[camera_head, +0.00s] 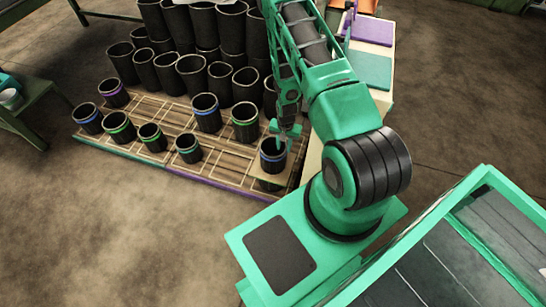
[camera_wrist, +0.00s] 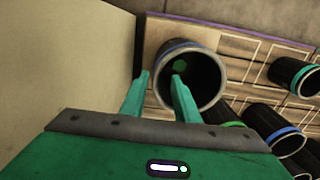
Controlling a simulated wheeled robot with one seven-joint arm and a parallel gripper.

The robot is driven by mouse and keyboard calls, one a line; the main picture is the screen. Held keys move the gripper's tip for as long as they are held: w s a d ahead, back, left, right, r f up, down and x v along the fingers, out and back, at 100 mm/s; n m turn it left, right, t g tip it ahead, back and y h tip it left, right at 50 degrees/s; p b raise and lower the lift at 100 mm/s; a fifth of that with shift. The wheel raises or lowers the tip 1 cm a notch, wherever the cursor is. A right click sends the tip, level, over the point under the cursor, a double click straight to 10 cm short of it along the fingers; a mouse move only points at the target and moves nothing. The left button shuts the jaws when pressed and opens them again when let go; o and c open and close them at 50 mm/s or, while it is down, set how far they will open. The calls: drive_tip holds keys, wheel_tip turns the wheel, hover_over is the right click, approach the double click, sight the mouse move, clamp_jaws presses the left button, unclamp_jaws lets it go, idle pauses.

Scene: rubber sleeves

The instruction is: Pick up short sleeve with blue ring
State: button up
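A short black sleeve with a blue ring (camera_head: 272,158) stands upright at the right front corner of the wooden board, on a small pale block. In the wrist view the same sleeve (camera_wrist: 207,97) shows its open round mouth, with a green spot inside. My gripper (camera_head: 287,133) is just above its rim in the head view. In the wrist view my gripper (camera_wrist: 160,77) is open; the right finger overlaps the mouth and the left finger is outside the left wall. The fingers seem to straddle that wall; whether they touch it I cannot tell.
The marked wooden board (camera_head: 215,165) holds other ringed sleeves, including a blue-ringed one (camera_head: 207,112) and a green-ringed one (camera_head: 245,121). Tall plain black sleeves (camera_head: 193,72) crowd behind. A pale bench (camera_head: 376,50) stands close on the right. The floor in front is clear.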

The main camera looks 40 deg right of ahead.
sight(284, 154)
wheel_tip(284, 154, down, 6)
drive_tip(key=shift+s+r, duration=0.1)
drive_tip(key=shift+r, duration=0.05)
drive_tip(key=f, duration=0.2)
drive_tip(key=d+f, duration=0.1)
drive_tip(key=f, duration=0.1)
drive_tip(key=shift+f, duration=0.7)
drive_tip(key=shift+c, duration=0.3)
clamp_jaws()
idle(0.8)
